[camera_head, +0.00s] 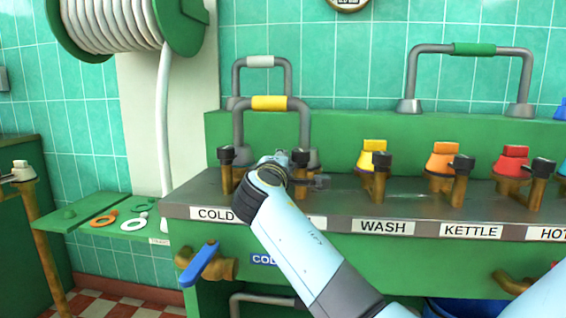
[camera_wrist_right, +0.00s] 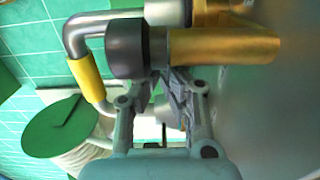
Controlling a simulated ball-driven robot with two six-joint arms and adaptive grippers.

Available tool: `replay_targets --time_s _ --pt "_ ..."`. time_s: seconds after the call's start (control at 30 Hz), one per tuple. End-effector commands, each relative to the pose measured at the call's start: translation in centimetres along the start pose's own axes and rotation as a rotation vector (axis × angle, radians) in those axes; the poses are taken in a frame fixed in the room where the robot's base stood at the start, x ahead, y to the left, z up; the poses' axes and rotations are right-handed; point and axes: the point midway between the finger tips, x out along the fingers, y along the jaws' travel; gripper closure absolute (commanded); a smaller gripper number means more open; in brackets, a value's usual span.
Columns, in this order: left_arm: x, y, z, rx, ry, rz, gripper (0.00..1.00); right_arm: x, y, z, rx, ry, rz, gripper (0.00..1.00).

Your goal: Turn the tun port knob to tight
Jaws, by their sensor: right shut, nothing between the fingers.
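A row of brass ports with black knobs stands along the grey ledge. The second port's black knob (camera_head: 301,158) is beside my right gripper (camera_head: 303,180), and its label is hidden behind my right arm, so I cannot read whether it says tun. In the right wrist view, a dark round knob (camera_wrist_right: 127,48) on a brass pipe (camera_wrist_right: 225,47) sits just beyond the fingertips of my right gripper (camera_wrist_right: 167,78). The fingers are together with nothing between them. I cannot tell whether they touch the knob. My left gripper is in neither view.
The COLD port knob (camera_head: 226,155) is close on the left. The WASH (camera_head: 382,160) and KETTLE (camera_head: 463,165) knobs stand to the right. A yellow-gripped handle (camera_head: 269,103) rises behind. A blue lever (camera_head: 201,263) juts out below the ledge.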

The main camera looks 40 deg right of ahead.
Motion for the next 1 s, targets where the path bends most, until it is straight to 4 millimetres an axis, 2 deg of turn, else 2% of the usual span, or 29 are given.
replay_targets --time_s 0.3,0.57,1.0 --pt "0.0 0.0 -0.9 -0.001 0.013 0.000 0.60 0.0 0.0 0.0 0.000 0.000 0.000 1.00" --pt "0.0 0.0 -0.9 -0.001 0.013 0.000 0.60 0.0 0.0 0.0 0.000 0.000 0.000 1.00" --pt "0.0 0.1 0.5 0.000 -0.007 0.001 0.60 0.0 0.0 0.0 0.000 0.000 0.000 1.00"
